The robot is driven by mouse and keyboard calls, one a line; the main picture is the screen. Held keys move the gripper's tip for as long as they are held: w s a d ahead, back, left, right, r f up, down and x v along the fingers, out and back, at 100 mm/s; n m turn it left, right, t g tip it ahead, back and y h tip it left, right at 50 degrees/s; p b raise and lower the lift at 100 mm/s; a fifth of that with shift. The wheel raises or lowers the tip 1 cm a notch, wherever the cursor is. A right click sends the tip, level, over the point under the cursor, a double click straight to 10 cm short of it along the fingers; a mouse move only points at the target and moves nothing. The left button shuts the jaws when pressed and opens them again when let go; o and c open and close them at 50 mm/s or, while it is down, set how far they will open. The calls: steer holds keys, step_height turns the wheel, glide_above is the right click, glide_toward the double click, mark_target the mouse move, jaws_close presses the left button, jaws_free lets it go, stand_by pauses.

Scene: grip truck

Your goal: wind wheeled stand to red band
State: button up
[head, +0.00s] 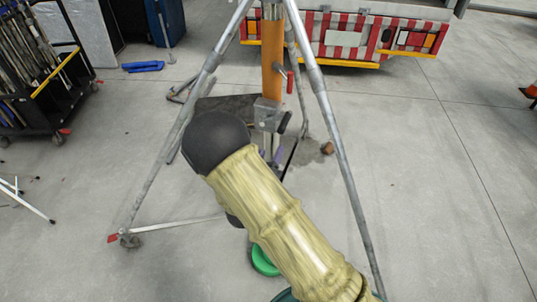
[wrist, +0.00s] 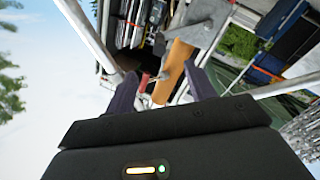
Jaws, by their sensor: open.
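The wheeled stand (head: 323,92) stands in front of me on splayed metal legs, with an orange column (head: 272,55) in its middle. A small crank with a red handle (head: 290,82) sticks out at the column's right side. In the wrist view the orange column (wrist: 172,80) and the red handle (wrist: 143,82) show between the fingers of my gripper (wrist: 160,74). The gripper is open and no thing is visibly clamped in it. In the head view my arm hides most of the gripper and the lower stand. I cannot make out a red band on the column.
A truck's red-and-white striped tail (head: 350,38) is behind the stand. A black cart of poles (head: 45,90) stands at the left, with a blue item (head: 143,66) on the floor nearby. Thin metal legs (head: 28,200) lie at the left edge.

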mark_target(283, 125)
steer(key=shift+w+r, duration=0.1)
stand_by(0.3)
steer(key=x, duration=1.2)
steer(key=shift+w+d+b, duration=0.15)
steer(key=shift+b, duration=0.25)
steer(key=shift+w+d, duration=0.15)
steer(key=shift+w, duration=0.55)
steer(key=c, duration=1.1)
steer(key=shift+o, duration=0.2)
steer(key=f+b, duration=0.1)
steer(key=d+f+b, duration=0.1)
steer(key=f, duration=0.1)
steer(key=f+b, duration=0.1)
steer(key=b, duration=0.1)
steer(key=shift+s+d+f, duration=0.3)
steer(key=shift+d+f, duration=0.05)
